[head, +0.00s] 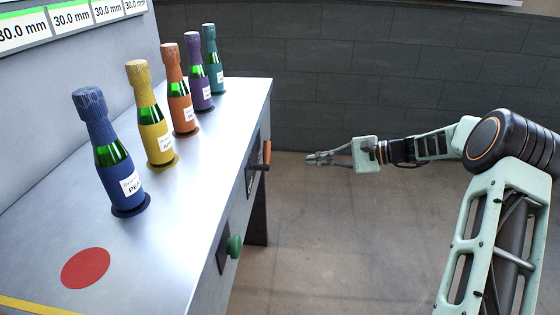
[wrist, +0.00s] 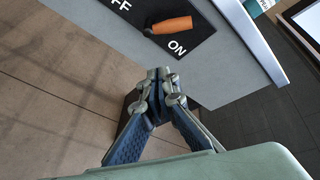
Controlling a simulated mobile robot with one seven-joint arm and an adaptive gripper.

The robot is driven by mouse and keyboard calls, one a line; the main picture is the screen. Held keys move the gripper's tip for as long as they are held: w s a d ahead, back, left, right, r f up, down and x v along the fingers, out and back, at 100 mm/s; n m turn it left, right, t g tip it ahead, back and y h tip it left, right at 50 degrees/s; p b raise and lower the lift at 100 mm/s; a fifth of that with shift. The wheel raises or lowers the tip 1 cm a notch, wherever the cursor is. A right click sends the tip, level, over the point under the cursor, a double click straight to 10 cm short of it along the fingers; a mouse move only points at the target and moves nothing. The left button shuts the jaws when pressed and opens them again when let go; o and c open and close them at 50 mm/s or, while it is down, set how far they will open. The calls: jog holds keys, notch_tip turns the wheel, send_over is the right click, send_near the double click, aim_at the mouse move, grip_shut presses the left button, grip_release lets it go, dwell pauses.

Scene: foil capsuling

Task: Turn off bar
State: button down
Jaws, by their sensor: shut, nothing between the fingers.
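The bar switch is an orange handle (head: 266,153) on the front face of the metal bench. In the wrist view the orange handle (wrist: 172,25) lies on a black plate (wrist: 205,45) marked ON, with a partly cut-off label ending in FF. The handle lies just above the ON label in that view, and I cannot tell its exact setting. My gripper (head: 318,158) is to the right of the handle in the head view, clear of the bench. In the wrist view my gripper's fingertips (wrist: 158,82) are together and empty, apart from the handle.
A green knob (head: 234,246) sits on the bench front, nearer the camera than the handle. Several foil-topped bottles, such as the blue one (head: 112,160), stand on the bench top (head: 215,125) beside a red disc (head: 86,268). The floor (head: 330,240) around my gripper is clear.

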jog(key=w, duration=0.1)
jog(key=w+d+t, duration=0.1)
jog(key=w+r+m+y, duration=0.1)
jog(key=shift+d+b, duration=0.15)
jog(key=shift+b, duration=0.15)
jog(key=shift+f, duration=0.1)
jog(key=a+b, duration=0.3)
jog(key=a, duration=0.8)
jog(key=shift+a, duration=0.3)
